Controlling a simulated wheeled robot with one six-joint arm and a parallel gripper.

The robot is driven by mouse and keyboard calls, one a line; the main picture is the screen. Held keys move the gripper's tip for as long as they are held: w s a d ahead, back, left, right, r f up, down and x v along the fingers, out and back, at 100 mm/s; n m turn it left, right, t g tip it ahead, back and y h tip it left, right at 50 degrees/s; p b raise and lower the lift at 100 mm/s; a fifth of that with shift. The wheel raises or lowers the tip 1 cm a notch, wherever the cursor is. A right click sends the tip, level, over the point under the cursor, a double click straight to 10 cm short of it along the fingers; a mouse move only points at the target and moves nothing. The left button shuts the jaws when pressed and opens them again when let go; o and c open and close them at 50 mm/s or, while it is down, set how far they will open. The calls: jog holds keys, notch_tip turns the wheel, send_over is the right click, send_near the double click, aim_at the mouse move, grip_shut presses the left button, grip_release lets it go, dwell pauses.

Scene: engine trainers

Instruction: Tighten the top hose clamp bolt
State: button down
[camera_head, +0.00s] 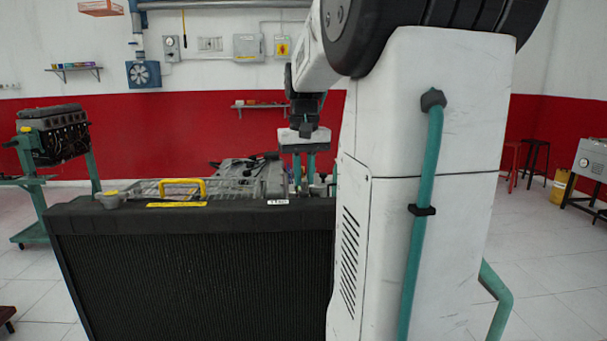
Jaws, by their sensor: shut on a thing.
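My gripper (304,178) points down just behind the top edge of the black radiator (190,270), near its right end. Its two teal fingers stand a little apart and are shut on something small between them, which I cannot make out. The top hose clamp and its bolt cannot be made out; the area around the fingertips is small, and the radiator's top edge and my own arm block part of the view.
Grey engine parts (240,176) and a yellow handle (183,187) lie behind the radiator. An engine on a green stand (55,135) is at the left. Stools (535,160) and a grey machine (592,160) are at the right.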

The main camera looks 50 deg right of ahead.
aim_at(304, 180)
jog(key=m, duration=1.4)
dwell(0.5)
jog(key=c, duration=1.3)
grip_release()
jog(key=shift+c, duration=0.2)
jog(key=shift+r, duration=0.15)
notch_tip(304, 180, up, 8)
jog(key=shift+f, duration=0.25)
